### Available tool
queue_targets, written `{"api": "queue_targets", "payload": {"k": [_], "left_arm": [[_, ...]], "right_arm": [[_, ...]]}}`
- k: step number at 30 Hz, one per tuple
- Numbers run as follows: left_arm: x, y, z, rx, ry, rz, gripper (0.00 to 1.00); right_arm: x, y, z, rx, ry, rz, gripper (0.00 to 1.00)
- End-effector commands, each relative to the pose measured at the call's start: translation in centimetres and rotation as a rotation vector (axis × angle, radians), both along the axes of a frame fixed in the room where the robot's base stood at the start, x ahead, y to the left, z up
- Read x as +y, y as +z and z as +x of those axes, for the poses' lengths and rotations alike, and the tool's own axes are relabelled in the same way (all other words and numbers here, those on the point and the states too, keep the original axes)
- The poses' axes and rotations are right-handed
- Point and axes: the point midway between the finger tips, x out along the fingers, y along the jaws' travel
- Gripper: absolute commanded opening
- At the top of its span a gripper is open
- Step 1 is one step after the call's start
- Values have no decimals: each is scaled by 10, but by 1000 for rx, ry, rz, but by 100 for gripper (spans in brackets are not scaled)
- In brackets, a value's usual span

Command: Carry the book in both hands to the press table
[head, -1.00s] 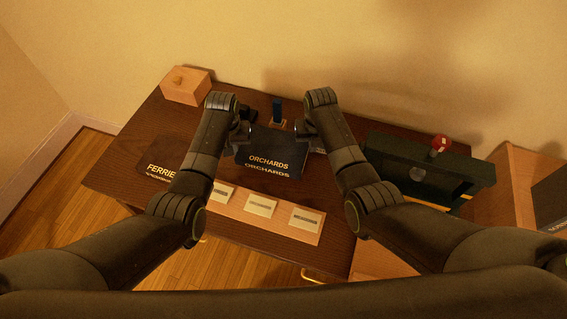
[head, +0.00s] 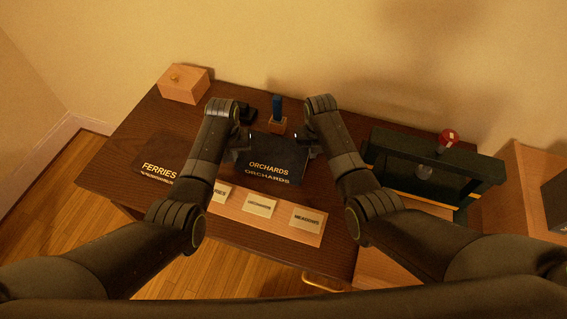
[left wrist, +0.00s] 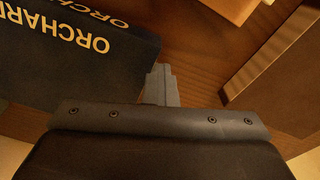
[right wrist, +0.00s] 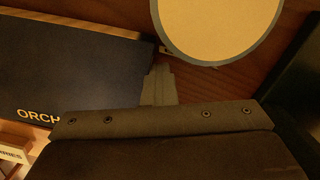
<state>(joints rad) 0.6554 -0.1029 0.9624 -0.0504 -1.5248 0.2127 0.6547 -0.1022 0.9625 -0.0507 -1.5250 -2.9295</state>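A dark book (head: 265,152) titled ORCHARDS is level in the middle of the brown desk, cover up, between my two grippers. I cannot tell if it rests on the desk or hangs just above it. My left gripper (head: 240,154) is at its left edge, fingers together; in the left wrist view its finger (left wrist: 160,85) lies against the book's side (left wrist: 75,55). My right gripper (head: 315,148) is at the right edge, fingers together; its finger (right wrist: 158,85) meets the book's side (right wrist: 75,65). A dark green press (head: 400,143) with a red knob stands at the right.
A FERRIES book (head: 155,150) lies at the left of the desk (head: 120,140). A label board (head: 285,232) with cards lies in front. A wooden box (head: 184,84) and a blue item on a stand (head: 277,125) are behind. A wooden table (head: 515,190) is far right.

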Motion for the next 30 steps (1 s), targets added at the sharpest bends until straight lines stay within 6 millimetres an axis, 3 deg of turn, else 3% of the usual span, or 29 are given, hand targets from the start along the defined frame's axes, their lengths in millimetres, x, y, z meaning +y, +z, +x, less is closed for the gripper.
{"api": "queue_targets", "payload": {"k": [4,9,14,19,30], "left_arm": [[5,2,0,-2,-2,-11,2],[15,2,0,-1,-3,-7,21],[16,1,-1,0,-2,-5,21],[16,1,-1,1,-2,-3,21],[17,5,-1,-1,-1,-2,21]], "right_arm": [[-5,1,0,0,4,11,0],[-14,2,-1,0,4,8,0],[-15,1,-1,0,3,6,0],[-16,1,-1,0,2,4,21],[-16,1,-1,0,1,3,21]]}}
